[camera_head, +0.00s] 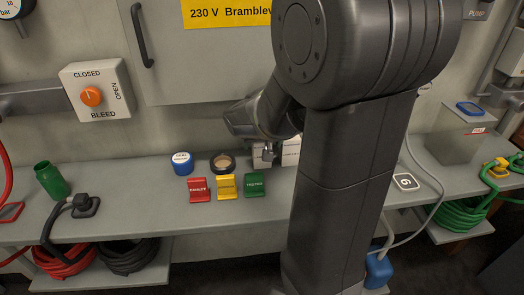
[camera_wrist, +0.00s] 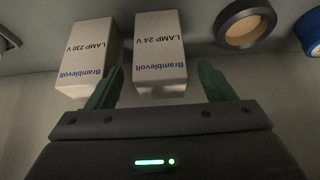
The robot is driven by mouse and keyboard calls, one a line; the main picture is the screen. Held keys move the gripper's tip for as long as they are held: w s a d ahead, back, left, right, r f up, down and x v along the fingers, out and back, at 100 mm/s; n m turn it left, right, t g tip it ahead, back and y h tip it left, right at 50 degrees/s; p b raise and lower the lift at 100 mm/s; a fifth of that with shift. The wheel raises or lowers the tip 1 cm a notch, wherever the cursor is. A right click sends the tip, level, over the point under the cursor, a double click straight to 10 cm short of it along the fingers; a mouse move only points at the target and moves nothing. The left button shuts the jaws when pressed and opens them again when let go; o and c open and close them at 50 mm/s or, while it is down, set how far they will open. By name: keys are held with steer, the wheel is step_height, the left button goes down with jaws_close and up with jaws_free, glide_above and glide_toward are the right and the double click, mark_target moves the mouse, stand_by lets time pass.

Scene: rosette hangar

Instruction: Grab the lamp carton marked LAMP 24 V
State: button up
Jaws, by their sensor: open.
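The carton marked LAMP 24 V (camera_wrist: 160,55) is white with blue and black print, upside down in the wrist view. It stands between the two green fingers of my gripper (camera_wrist: 162,72), with a gap to each side. A similar carton marked LAMP 230 V (camera_wrist: 88,60) is just to its left, partly covered by the left finger. My gripper is open and holds nothing. In the head view, my gripper (camera_head: 268,154) is at the cartons, and my arm hides much of them. The LAMP 230 V carton (camera_head: 290,152) shows there in part.
A tape roll (camera_wrist: 246,22) and a blue-and-white round container (camera_head: 182,163) are beside the cartons. Red, yellow and green labelled holders (camera_head: 227,187) stand along the bench (camera_head: 140,212) front. A green cup (camera_head: 51,180) and a black cable are at left.

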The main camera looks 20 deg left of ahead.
steer(key=x, duration=0.5)
steer(key=c, duration=1)
